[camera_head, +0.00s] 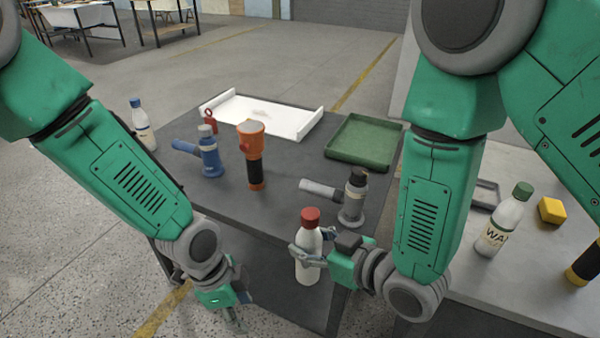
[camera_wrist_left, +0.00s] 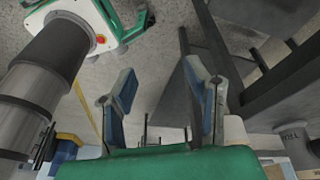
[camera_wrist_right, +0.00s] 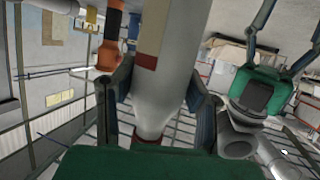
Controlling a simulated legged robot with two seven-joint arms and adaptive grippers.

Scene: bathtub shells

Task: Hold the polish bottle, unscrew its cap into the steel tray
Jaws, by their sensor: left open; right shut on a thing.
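A white bottle (camera_head: 308,268) with a red cap (camera_head: 310,214) stands roughly upright in my right gripper (camera_head: 306,256) at the front edge of the dark table. That gripper is shut around its body, with the cap clear above. In the right wrist view the pale bottle (camera_wrist_right: 155,95) fills the space between the fingers. I see no readable label on it. My left gripper (camera_head: 228,305) is low, left of the bottle and apart from it; its open, empty fingers show in the left wrist view (camera_wrist_left: 160,75). A grey tray (camera_head: 487,194), perhaps the steel one, is partly hidden behind my right arm.
The dark table (camera_head: 280,192) holds a blue tool (camera_head: 209,157), an orange torch (camera_head: 252,150), a grey tool (camera_head: 352,198), a white tray (camera_head: 262,116) and a green tray (camera_head: 364,141). A green-capped bottle (camera_head: 505,222) and yellow block (camera_head: 552,210) stand on the right-hand table.

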